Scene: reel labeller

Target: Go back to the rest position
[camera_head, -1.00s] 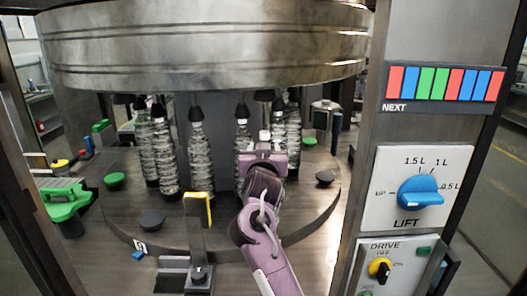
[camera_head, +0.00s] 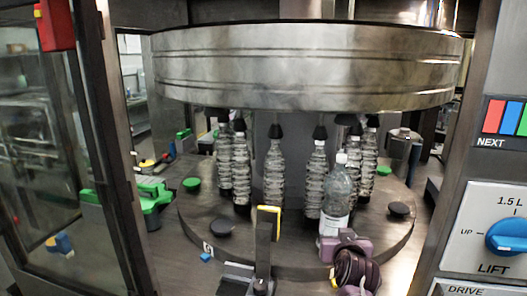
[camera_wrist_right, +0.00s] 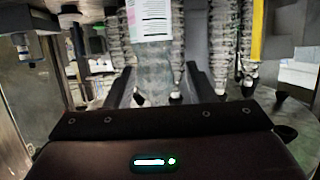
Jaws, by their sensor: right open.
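My right gripper (camera_head: 345,243) is low at the front right of the round table in the head view. It is open, and its fingertips are hard to make out there. A clear bottle with a white cap and a white label (camera_head: 335,190) stands upright just behind it. In the right wrist view, the right gripper (camera_wrist_right: 162,82) has a dark finger on each side of this bottle (camera_wrist_right: 152,70). I cannot tell whether they touch it. My left gripper is not in view.
The round table (camera_head: 290,245) carries several ribbed bottles (camera_head: 273,170) under a large metal drum (camera_head: 310,65). A yellow-edged upright plate (camera_head: 265,225) stands left of my gripper. A control panel with a blue lift knob (camera_head: 508,236) is at the right, a glass-panelled door (camera_head: 60,130) at the left.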

